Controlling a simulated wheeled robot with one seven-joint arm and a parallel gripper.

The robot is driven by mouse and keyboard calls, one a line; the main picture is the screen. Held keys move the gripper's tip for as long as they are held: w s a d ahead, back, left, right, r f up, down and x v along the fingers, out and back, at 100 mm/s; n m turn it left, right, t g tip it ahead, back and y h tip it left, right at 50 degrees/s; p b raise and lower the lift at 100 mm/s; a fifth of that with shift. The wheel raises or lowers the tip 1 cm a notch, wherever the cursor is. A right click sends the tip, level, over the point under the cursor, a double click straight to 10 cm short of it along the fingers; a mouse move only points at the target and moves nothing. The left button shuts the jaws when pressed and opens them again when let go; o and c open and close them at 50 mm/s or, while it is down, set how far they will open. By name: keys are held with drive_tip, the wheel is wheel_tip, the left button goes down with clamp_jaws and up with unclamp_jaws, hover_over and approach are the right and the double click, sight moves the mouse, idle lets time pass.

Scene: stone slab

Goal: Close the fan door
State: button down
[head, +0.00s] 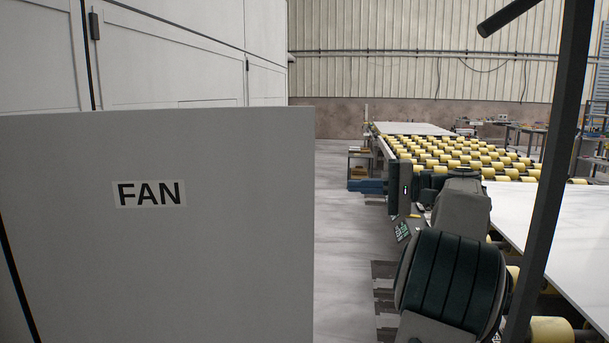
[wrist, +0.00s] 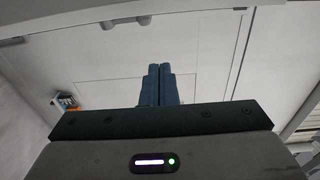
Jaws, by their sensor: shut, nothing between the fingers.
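The fan door (head: 160,250) is a grey panel labelled FAN that fills the lower left of the head view. It stands swung out from the white cabinet wall (head: 180,60) behind it. My gripper (head: 350,186) is right of the door's free edge in the head view, with its blue fingers pointing left. A gap shows between fingertips and door edge in the picture; their difference in depth is hard to tell. In the wrist view my gripper (wrist: 160,70) has its two blue fingers together and empty, in front of pale panels (wrist: 110,55).
A roller conveyor (head: 450,155) with yellow rollers and white slabs (head: 560,225) runs along the right. A dark post (head: 555,150) stands at the right front. Pale floor (head: 340,240) is clear between the door and the conveyor.

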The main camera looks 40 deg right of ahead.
drive_tip(key=w+a+r+p, duration=0.1)
drive_tip(key=w+a, duration=0.3)
drive_tip(key=a, duration=0.4)
drive_tip(key=shift+w+r+p, duration=0.25)
drive_tip(key=shift+r+p, duration=0.05)
drive_tip(key=shift+p, duration=0.3)
drive_tip(key=shift+t, duration=0.3)
